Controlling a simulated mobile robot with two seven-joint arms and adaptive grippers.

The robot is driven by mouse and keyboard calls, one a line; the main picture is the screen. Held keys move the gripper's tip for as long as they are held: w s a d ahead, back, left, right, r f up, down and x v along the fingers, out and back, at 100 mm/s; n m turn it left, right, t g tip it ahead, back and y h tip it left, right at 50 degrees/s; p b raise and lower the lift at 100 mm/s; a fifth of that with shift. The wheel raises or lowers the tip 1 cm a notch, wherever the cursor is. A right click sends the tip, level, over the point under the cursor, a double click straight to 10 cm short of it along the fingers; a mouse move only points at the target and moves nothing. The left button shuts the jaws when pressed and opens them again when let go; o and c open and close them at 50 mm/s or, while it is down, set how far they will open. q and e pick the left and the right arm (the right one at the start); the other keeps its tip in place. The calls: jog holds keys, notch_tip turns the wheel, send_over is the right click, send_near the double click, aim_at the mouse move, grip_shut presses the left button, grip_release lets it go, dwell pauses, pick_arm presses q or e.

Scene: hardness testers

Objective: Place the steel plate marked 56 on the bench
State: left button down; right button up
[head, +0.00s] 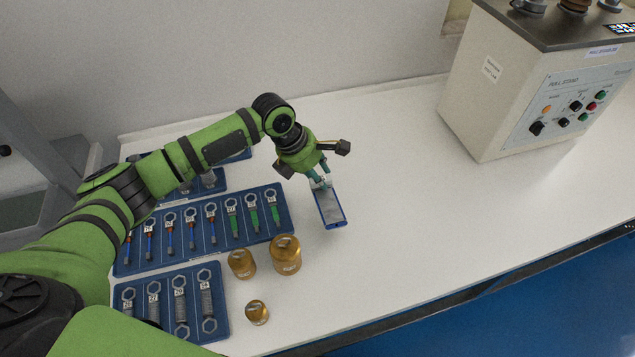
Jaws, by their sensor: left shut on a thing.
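My left gripper (320,182) is over the white bench (400,190), right of the blue trays. It is shut on one end of a flat plate (330,210) with a grey face and blue edges. The plate's free end points towards the front of the bench. I cannot read a number on it, so I cannot tell whether it is the one marked 56. I cannot tell whether it touches the bench or hangs just above it. My right gripper is not in view.
Blue trays (181,244) of labelled metal pieces lie at the left, partly behind my arm. Several brass weights (285,254) stand left of and nearer than the plate. A pull stand machine (500,90) stands at the back right. The bench between plate and machine is clear.

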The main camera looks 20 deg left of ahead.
aim_at(317, 187)
pick_arm(q)
jog(key=shift+f, duration=1.7)
jog(key=shift+f, duration=0.2)
jog(key=shift+f+p, duration=0.35)
jog(key=shift+f, duration=0.05)
jog(key=c, duration=0.9)
grip_release()
jog(key=shift+s, duration=0.1)
jog(key=shift+r+b, duration=0.35)
jog(key=shift+r, duration=0.1)
jog(key=v, duration=1.2)
jog(key=shift+r, duration=0.2)
jog(key=shift+f, duration=0.1)
